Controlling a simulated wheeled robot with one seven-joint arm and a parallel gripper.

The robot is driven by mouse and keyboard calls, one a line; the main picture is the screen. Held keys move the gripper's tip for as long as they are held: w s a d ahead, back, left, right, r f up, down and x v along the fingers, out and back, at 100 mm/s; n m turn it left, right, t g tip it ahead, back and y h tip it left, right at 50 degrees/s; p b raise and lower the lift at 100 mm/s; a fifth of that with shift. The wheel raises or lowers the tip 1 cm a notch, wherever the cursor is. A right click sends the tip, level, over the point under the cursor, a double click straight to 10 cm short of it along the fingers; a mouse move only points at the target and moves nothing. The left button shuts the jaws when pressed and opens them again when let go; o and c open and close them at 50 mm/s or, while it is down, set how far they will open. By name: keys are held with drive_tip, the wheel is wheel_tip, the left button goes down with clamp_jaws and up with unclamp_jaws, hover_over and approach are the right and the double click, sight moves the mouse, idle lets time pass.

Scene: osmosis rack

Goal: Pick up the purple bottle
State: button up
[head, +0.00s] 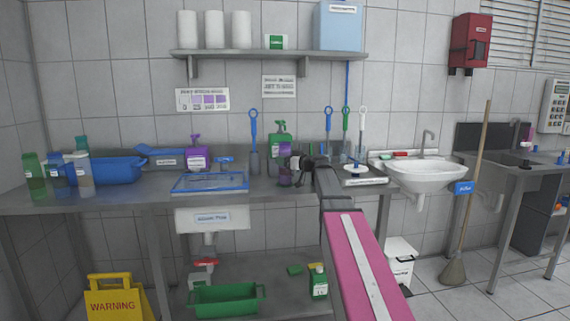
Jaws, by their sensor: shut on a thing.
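My gripper (292,163) is above the steel counter, right of its middle. It is shut on a small purple bottle (285,179), which looks upright. The gripper and my arm hide part of the bottle, and I cannot tell whether its base touches the counter.
A green spray bottle (280,140) stands close behind the held bottle. Several blue and green brushes stand or hang behind my gripper. A blue tub (105,170) and bottles fill the left end. A white sink (425,175) is to the right.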

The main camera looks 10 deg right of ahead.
sight(287, 151)
drive_tip(key=r, duration=0.2)
drive_tip(key=s+r, duration=0.1)
drive_tip(key=shift+d+r, duration=0.3)
drive_tip(key=shift+d, duration=0.1)
drive_tip(key=v, duration=1.6)
drive_tip(key=w+d+r, duration=0.3)
drive_tip(key=w+r, duration=0.6)
drive_tip(key=w, duration=0.1)
drive_tip(key=shift+w+d+r, duration=0.15)
drive_tip(key=shift+d, duration=0.05)
drive_tip(key=shift+f, duration=0.35)
drive_tip(key=shift+f, duration=0.8)
drive_tip(key=shift+f, duration=0.15)
drive_tip(key=shift+f, duration=0.9)
